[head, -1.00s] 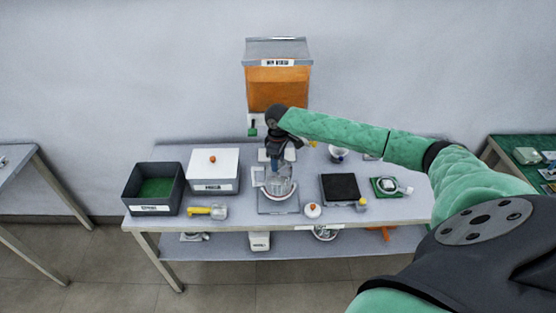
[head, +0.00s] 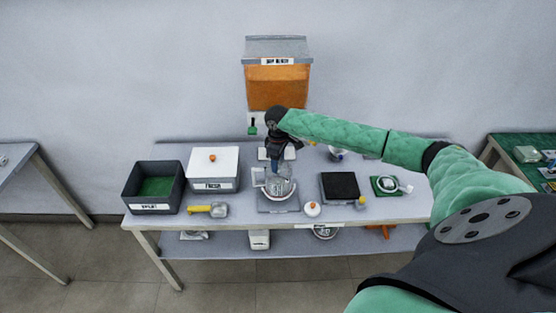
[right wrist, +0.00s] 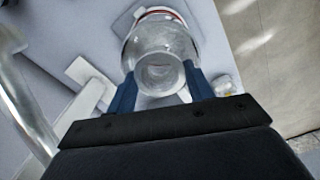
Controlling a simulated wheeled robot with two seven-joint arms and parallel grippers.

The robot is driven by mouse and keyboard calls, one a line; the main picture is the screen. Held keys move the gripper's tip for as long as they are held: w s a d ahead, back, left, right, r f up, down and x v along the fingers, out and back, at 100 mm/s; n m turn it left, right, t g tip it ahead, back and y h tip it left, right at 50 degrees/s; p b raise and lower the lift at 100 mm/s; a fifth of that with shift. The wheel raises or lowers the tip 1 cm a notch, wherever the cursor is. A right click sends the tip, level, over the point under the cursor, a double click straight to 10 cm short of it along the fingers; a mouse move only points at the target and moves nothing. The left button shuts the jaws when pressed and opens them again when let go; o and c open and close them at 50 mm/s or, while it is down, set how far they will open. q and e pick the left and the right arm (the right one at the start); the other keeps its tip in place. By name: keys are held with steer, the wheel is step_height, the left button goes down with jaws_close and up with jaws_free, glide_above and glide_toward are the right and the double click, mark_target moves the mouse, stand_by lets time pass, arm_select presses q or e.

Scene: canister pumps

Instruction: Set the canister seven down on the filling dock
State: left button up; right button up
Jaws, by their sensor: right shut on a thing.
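My right gripper (head: 278,165) is shut on a clear canister (head: 279,187), held upright over the grey plate (head: 265,209) at the table's middle, which looks like the filling dock. In the right wrist view the two blue fingers (right wrist: 158,88) sit on either side of the clear canister (right wrist: 160,50), which has a red band at its far end. I cannot read a number on it. I cannot tell whether its base touches the plate. My left gripper is not in view.
An orange-filled dispenser (head: 278,85) hangs on the wall behind. Left stand a dark bin (head: 132,190), a white box (head: 213,163) and a yellow-handled tool (head: 200,208).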

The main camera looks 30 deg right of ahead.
steer(key=shift+f, duration=0.85)
steer(key=o, duration=1.5)
steer(key=shift+c, duration=0.2)
